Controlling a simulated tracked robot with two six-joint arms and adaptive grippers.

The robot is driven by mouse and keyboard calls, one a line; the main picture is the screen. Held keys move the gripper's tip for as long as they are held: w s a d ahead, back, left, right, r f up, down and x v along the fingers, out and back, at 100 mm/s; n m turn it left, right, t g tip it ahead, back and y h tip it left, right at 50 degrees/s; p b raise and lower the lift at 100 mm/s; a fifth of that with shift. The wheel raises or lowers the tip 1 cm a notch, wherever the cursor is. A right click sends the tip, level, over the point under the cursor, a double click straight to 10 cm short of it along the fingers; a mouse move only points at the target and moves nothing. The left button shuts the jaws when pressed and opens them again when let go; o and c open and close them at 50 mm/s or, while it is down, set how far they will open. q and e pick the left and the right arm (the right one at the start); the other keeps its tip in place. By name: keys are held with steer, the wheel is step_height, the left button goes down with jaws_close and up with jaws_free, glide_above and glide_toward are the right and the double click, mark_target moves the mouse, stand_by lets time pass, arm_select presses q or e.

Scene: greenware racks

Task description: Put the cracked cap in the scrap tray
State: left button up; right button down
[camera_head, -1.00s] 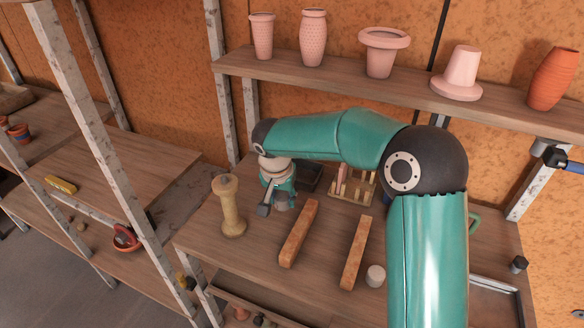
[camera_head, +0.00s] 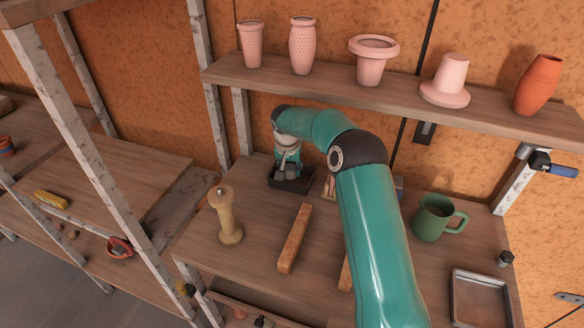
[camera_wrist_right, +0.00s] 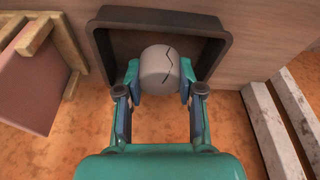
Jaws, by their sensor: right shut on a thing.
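The cracked cap (camera_wrist_right: 160,70) is a grey round piece with a dark jagged crack across its face. My right gripper (camera_head: 287,166) is shut on it, with a finger on each side in the wrist view. The cap is over the dark tray (camera_head: 291,187), which I take to be the scrap tray. In the wrist view the dark tray (camera_wrist_right: 222,52) frames the cap. I cannot tell whether the cap touches the tray floor. My left gripper is not in view.
A tan spindle-shaped piece (camera_head: 227,215) and a brown bar (camera_head: 295,238) are nearest on the bench. A wooden rack (camera_head: 328,187) stands just right of the dark tray. A green mug (camera_head: 432,218) and a metal tray (camera_head: 480,300) are farther right. A pot shelf runs above.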

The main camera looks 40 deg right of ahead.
mark_target(292, 174)
steer(key=shift+w+d, duration=0.35)
steer(key=shift+d, duration=0.3)
steer(key=shift+d+f+p, duration=0.1)
steer(key=shift+f+p, duration=0.05)
steer(key=shift+p, duration=0.25)
step_height(292, 174, down, 2)
steer(key=shift+f+p, duration=0.2)
steer(key=shift+p, duration=0.4)
steer(key=shift+f, duration=0.4)
steer(key=shift+f, duration=0.2)
steer(key=c, duration=0.7)
jaws_free()
steer(key=shift+r, duration=0.1)
